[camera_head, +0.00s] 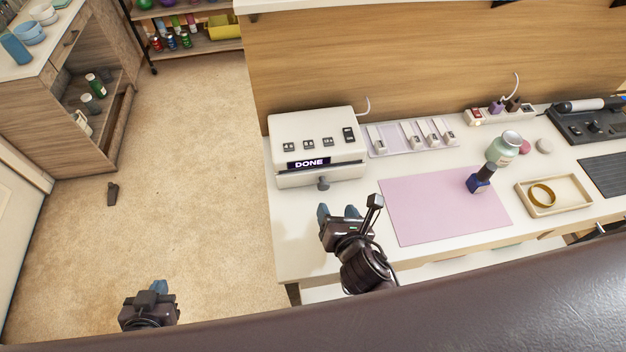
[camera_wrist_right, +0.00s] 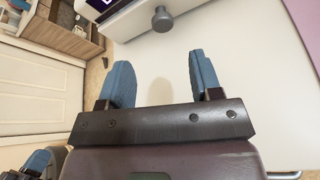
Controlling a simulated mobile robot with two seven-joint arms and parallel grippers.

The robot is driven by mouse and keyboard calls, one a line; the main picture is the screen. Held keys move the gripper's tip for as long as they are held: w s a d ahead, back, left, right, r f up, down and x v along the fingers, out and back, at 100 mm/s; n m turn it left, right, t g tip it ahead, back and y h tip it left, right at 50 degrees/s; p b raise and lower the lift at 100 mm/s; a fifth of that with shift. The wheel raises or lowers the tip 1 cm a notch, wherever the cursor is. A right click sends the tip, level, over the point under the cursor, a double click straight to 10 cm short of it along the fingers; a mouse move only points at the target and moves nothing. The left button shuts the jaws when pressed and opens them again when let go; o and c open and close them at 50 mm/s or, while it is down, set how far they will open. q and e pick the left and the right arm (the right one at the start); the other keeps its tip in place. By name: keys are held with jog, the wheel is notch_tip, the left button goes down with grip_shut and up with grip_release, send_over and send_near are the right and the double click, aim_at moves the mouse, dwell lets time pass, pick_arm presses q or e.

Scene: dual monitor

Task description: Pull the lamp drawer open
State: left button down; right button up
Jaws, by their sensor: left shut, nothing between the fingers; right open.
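The white lamp unit (camera_head: 312,135) stands at the left end of the table, its display reading DONE. Its drawer front (camera_head: 345,173) is low on the near face and looks closed, with a dark grey knob (camera_head: 323,184). The knob also shows at the top of the right wrist view (camera_wrist_right: 162,19). My right gripper (camera_head: 339,211) is open and empty, just in front of the knob and not touching it. In its wrist view, the blue fingertips (camera_wrist_right: 160,85) are spread with the knob beyond them. My left gripper (camera_head: 158,286) is shut and empty, away to the left over the floor.
A pink mat (camera_head: 430,212) with a dark blue bottle (camera_head: 481,180) lies right of my right gripper. A tray (camera_head: 560,207) holds a gold ring. A tray of small items (camera_head: 392,140) and a power strip (camera_head: 490,114) are behind. The floor at left is mostly clear.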

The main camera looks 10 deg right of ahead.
aim_at(325, 187)
jog(key=shift+s+d+n, duration=0.15)
jog(key=shift+d+n, duration=0.05)
jog(key=shift+n, duration=0.4)
jog(key=shift+w, duration=0.2)
pick_arm(q)
jog(key=shift+s+d+f+b, duration=0.15)
jog(key=shift+f+b, duration=0.25)
jog(key=shift+f, duration=0.1)
jog(key=shift+s+d+f+b, duration=0.1)
jog(key=shift+f+b, duration=0.3)
jog(key=shift+f, duration=0.1)
pick_arm(e)
jog(key=x, duration=1)
jog(key=shift+w+a+f, duration=0.1)
jog(key=shift+w+f, duration=0.05)
jog(key=shift+c, duration=0.2)
pick_arm(q)
jog(key=shift+s, duration=0.1)
pick_arm(e)
grip_shut()
